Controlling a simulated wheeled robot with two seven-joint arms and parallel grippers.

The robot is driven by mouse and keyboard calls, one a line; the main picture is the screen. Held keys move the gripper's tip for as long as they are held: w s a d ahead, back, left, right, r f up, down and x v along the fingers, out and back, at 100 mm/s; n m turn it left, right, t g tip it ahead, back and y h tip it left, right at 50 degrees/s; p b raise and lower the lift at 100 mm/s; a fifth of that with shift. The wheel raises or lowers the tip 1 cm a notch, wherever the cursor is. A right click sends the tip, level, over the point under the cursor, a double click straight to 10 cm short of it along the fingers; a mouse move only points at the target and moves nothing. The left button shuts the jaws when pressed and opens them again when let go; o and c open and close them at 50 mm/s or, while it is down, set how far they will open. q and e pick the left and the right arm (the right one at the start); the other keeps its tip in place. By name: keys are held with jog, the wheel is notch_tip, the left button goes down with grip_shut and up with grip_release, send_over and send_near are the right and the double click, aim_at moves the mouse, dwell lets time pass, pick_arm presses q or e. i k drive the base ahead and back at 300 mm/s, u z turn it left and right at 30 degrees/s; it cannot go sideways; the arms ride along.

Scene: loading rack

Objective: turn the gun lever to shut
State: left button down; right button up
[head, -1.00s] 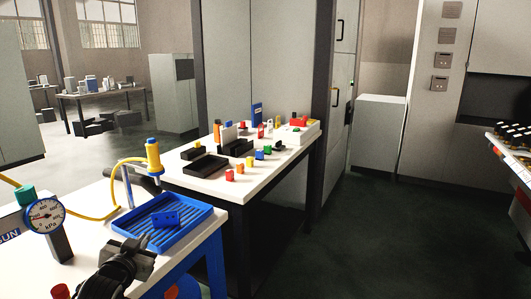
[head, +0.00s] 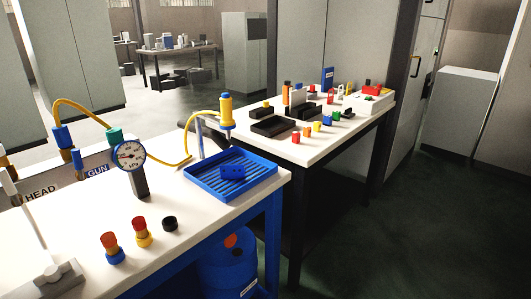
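The GUN label (head: 97,171) is on a grey panel at the left of the white bench. A blue fitting (head: 62,137) with a yellow hose stands above it. A small upright blue piece (head: 77,160) next to the label may be the gun lever; its setting is too small to tell. A round kPa gauge (head: 129,155) with a teal fitting above it is right of the label. The hose runs to the yellow gun (head: 226,110), upright at the bench's far side. The HEAD label (head: 40,192) is further left. Neither of my grippers shows.
A blue ribbed tray (head: 231,186) holds a blue block. Two red-and-yellow capped pieces (head: 142,231) and a black ring (head: 170,223) stand near the front edge. A grey block (head: 58,280) is at lower left. A second table (head: 330,143) with small parts stands behind.

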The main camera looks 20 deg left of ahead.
aim_at(78, 161)
jog(key=u, duration=1.15)
jog(key=k, duration=0.2)
jog(key=z, duration=1.2)
jog(key=i, duration=1.4)
jog(key=u, duration=2.6)
